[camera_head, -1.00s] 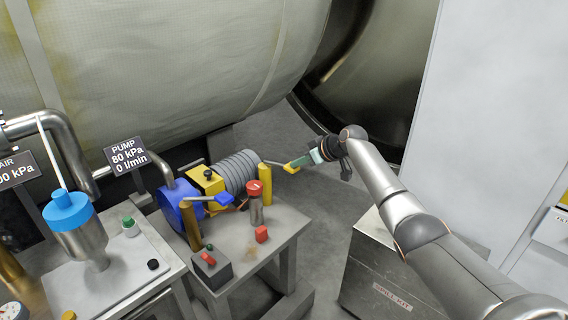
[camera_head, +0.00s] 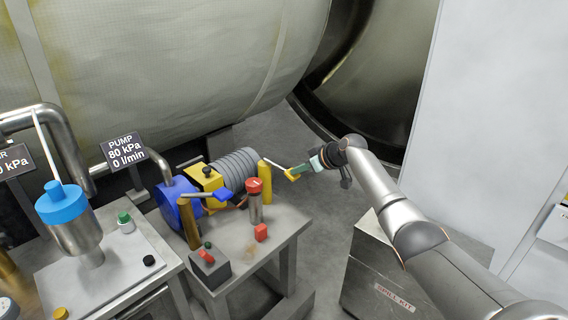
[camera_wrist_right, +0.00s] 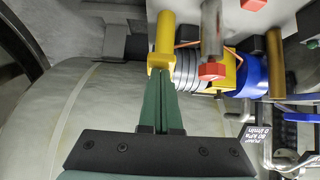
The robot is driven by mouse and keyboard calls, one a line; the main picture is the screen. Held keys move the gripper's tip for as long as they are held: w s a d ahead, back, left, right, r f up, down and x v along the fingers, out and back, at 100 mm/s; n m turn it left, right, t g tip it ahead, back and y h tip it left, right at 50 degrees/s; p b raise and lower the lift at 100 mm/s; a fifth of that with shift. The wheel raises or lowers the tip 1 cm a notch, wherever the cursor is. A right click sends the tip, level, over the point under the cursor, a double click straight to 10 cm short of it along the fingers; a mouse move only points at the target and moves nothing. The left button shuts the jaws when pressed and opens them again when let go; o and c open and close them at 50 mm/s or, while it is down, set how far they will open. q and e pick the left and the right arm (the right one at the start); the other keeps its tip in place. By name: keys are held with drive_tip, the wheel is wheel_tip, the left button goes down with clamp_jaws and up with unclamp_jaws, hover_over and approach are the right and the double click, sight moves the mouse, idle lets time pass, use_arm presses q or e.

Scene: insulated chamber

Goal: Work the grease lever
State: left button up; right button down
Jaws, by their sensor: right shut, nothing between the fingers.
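A yellow post (camera_head: 265,184) stands at the right end of the pump bench. A thin lever arm slopes down to the right from its top and ends in a yellow handle (camera_head: 292,174). My right gripper (camera_head: 301,171) is at this handle, its green fingers shut and holding nothing. In the right wrist view the closed fingertips (camera_wrist_right: 158,78) meet the edge of the yellow handle (camera_wrist_right: 161,62), with the yellow post (camera_wrist_right: 165,32) beyond it. A second lever with a blue handle (camera_head: 224,196) sits on another yellow post (camera_head: 190,224). My left gripper is out of view.
The bench (camera_head: 278,246) also carries the blue pump motor (camera_head: 178,206), a grey ribbed cylinder (camera_head: 239,168), a red-capped post (camera_head: 255,204) and a switch box (camera_head: 209,268). A spill kit box (camera_head: 375,270) stands below my right arm. A large tank fills the back.

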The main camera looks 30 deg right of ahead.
drive_tip(key=shift+f, duration=0.4)
drive_tip(key=shift+r, duration=0.15)
wheel_tip(320, 180, up, 4)
drive_tip(key=p, duration=0.3)
idle(0.4)
drive_tip(key=shift+f+b, duration=1.55)
drive_tip(key=shift+f, duration=0.75)
drive_tip(key=shift+r+p, duration=1.8)
drive_tip(key=shift+r, duration=0.5)
